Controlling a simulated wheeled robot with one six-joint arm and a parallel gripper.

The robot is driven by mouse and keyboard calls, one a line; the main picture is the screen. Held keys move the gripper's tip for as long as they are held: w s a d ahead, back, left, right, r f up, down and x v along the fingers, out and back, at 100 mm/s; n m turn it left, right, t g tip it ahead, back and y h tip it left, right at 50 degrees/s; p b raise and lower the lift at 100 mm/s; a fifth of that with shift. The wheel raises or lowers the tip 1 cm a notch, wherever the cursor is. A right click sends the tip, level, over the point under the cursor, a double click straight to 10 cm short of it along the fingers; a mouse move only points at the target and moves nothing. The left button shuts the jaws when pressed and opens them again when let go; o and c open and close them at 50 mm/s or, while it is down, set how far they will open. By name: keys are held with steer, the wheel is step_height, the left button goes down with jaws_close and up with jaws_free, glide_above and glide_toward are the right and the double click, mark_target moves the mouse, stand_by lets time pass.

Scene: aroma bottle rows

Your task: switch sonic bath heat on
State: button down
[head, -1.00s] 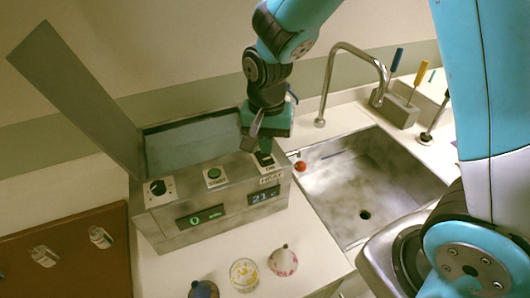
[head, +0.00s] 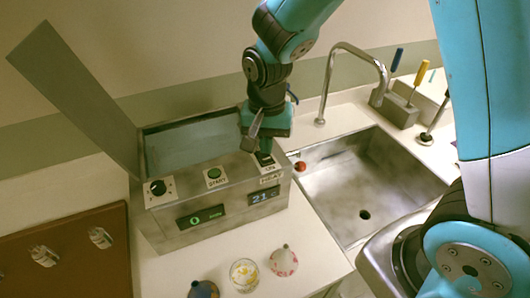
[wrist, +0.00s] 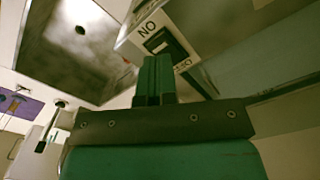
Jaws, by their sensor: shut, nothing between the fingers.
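The sonic bath (head: 170,228) is a grey metal box with its lid (head: 75,90) raised at the left. The heat switch (head: 265,161) is a dark rocker on a pale plate at the right end of its top ledge, with an ON label. In the wrist view the switch (wrist: 157,42) shows just past my fingertips, with the label upside down. My gripper (head: 264,151) points down, shut and empty, right above the switch. In the wrist view its closed green fingers (wrist: 154,66) cover part of the plate. I cannot tell whether they touch the switch or how the rocker is set.
A green START button (head: 214,174) and a black knob (head: 157,187) share the ledge, above two displays. A sink (head: 365,180) with a faucet (head: 333,75) lies to the right. A glass beaker (head: 244,274) and small flasks stand in front. A brown board (head: 75,255) lies left.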

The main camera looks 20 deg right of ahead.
mark_target(267, 158)
steer(key=shift+f+b, duration=0.9)
steer(key=shift+f, duration=0.4)
stand_by(0.6)
steer(key=shift+r, duration=0.1)
step_height(267, 158, up, 7)
steer(key=p, duration=0.6)
stand_by(0.5)
